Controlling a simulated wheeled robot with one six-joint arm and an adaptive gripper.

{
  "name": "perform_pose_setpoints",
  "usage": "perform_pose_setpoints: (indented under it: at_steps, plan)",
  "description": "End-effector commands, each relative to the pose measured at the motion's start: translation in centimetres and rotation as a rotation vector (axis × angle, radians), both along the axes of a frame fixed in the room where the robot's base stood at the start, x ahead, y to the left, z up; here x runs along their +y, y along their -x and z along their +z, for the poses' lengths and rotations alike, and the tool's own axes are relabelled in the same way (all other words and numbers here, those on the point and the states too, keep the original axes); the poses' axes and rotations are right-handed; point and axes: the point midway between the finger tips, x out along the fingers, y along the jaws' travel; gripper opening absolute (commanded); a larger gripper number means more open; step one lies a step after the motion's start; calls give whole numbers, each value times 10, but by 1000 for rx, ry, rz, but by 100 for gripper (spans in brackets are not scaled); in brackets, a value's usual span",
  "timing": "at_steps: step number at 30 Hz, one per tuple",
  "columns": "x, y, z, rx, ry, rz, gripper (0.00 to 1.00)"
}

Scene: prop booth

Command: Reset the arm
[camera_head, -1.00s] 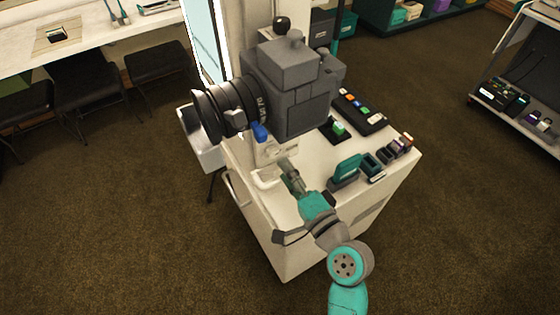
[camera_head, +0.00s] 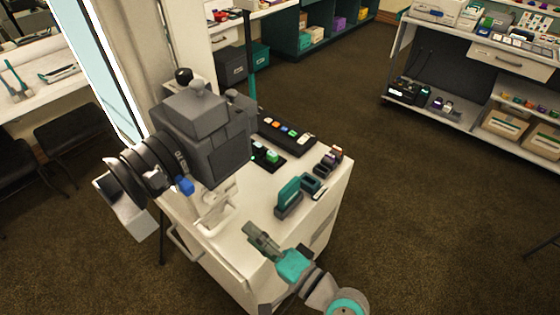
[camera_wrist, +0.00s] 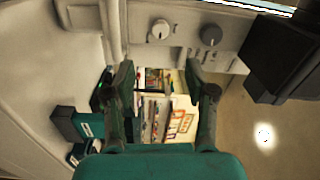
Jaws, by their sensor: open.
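My gripper (camera_head: 262,240) is at the end of my teal and grey arm, over the front part of the white cabinet top (camera_head: 228,246). In the wrist view my gripper (camera_wrist: 160,85) shows two dark fingers spread apart with nothing between them. The large grey camera prop (camera_head: 205,130) with a black lens stands to the upper left of my gripper. A teal block-shaped item (camera_head: 289,197) on the cabinet top is to its upper right, apart from it.
A row of small items (camera_head: 322,173) lines the cabinet's right side. A black strip with coloured buttons (camera_head: 287,133) lies behind. A shelf cart (camera_head: 470,120) stands at the right. Open carpet (camera_head: 400,220) lies between cabinet and cart.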

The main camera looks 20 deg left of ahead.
Motion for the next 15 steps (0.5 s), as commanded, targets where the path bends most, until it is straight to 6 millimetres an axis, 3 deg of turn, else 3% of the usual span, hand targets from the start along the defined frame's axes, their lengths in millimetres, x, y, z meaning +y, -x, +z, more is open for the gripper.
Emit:
perform_pose_setpoints:
  at_steps: [5, 8, 11, 15]
  plan:
    - [-2, 0, -2, 0, 4, -8, 55]
    - [-13, 0, -15, -3, 30, -52, 55]
    - [-38, 2, -38, -12, 84, -142, 55]
    - [-87, 11, -77, -45, 202, -305, 55]
